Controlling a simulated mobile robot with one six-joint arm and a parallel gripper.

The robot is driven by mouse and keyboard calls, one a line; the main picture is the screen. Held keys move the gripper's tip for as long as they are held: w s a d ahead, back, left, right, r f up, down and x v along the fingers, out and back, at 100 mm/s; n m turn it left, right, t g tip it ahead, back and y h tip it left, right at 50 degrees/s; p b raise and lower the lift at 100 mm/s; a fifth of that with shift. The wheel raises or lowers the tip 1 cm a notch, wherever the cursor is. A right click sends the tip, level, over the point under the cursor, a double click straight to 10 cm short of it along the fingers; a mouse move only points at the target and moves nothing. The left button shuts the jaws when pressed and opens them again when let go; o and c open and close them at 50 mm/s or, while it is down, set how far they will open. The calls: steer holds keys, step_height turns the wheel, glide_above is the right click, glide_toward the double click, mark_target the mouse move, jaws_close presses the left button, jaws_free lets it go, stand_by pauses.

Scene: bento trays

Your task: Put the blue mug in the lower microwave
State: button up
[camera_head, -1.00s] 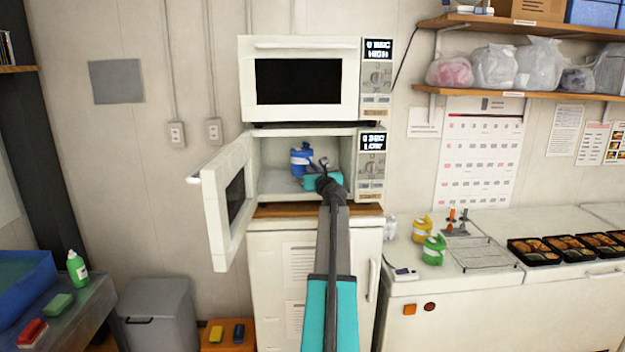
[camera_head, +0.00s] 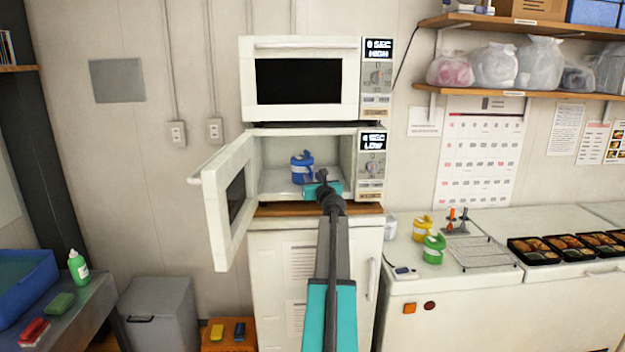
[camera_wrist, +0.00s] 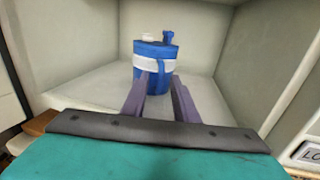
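The blue mug (camera_head: 302,168), with a white band, stands upright on the floor of the lower microwave (camera_head: 262,185), inside its open cavity. The microwave's door (camera_head: 231,200) is swung open to the left. My gripper (camera_head: 312,187) reaches into the cavity from the front, right of and just in front of the mug. In the wrist view the mug (camera_wrist: 155,66) is straight ahead with its handle towards me. My gripper's two fingers (camera_wrist: 160,80) are apart, tips at the mug's near side around the handle; I cannot tell whether they touch it.
The upper microwave (camera_head: 300,45) is shut and sits directly above. A white cabinet (camera_head: 270,240) stands below. Yellow (camera_head: 422,228) and green (camera_head: 433,250) mugs and bento trays (camera_head: 535,252) are on the right counter. The cavity's side walls are close to my gripper.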

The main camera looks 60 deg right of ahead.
steer(key=shift+s+a, duration=0.1)
steer(key=b+v, duration=0.3)
steer(key=v, duration=0.8)
steer(key=shift+s+a, duration=0.2)
steer(key=shift+s, duration=0.05)
stand_by(0.7)
stand_by(0.3)
